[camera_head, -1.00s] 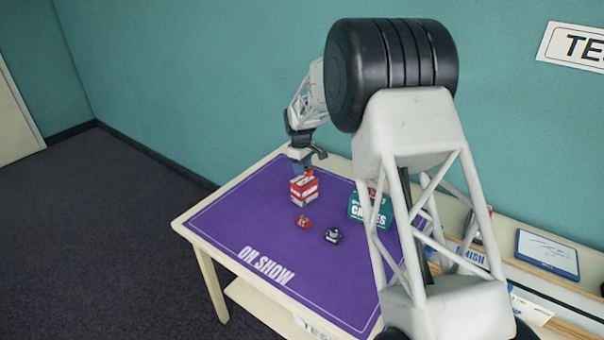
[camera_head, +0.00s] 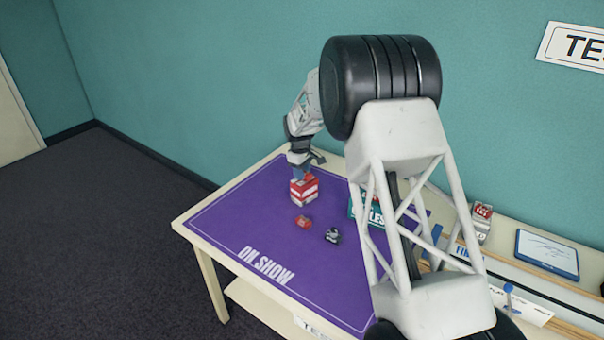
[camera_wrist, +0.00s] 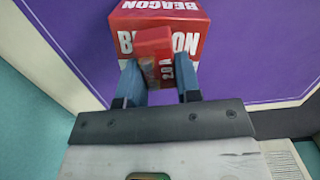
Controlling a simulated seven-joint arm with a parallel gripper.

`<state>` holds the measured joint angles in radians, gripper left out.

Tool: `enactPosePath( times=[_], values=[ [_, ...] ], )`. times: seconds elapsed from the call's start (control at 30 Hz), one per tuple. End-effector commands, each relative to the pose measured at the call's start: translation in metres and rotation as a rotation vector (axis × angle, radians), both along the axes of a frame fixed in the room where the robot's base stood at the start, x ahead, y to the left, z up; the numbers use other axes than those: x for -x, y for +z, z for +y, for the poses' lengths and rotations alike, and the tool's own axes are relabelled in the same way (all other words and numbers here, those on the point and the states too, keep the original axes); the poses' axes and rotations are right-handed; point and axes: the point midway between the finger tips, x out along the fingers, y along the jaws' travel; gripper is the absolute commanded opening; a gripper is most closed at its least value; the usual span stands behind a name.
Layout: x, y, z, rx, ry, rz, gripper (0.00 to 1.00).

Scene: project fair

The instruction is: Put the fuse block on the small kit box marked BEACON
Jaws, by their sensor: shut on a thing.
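The fuse block (camera_wrist: 152,48) is small and red, with "20A" printed on its side. My gripper (camera_wrist: 158,68) is shut on it, with one blue-grey finger on each side. The kit box marked BEACON (camera_wrist: 196,22) is red and white and shows right beyond the block in the wrist view. In the head view my gripper (camera_head: 300,173) points down just over this box (camera_head: 303,193), which stands on the purple mat. The block is largely hidden there, and I cannot tell whether it touches the box top.
The purple ON SHOW mat (camera_head: 235,225) covers the table. A small red item (camera_head: 303,222) and a dark item (camera_head: 332,236) lie in front of the box. A teal box (camera_head: 373,214) stands to the right, partly behind my arm. The front left of the mat is clear.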

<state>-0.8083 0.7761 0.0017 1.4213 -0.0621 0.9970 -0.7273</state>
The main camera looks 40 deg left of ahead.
Motion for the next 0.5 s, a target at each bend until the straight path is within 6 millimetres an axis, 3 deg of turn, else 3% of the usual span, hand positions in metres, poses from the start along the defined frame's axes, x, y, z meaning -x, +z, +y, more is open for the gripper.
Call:
enactPosePath(
  times=[0.5],
  values=[
    [0.0002, -0.0079, -0.0001, 0.001, 0.000, 0.000, 0.08]
  ],
)
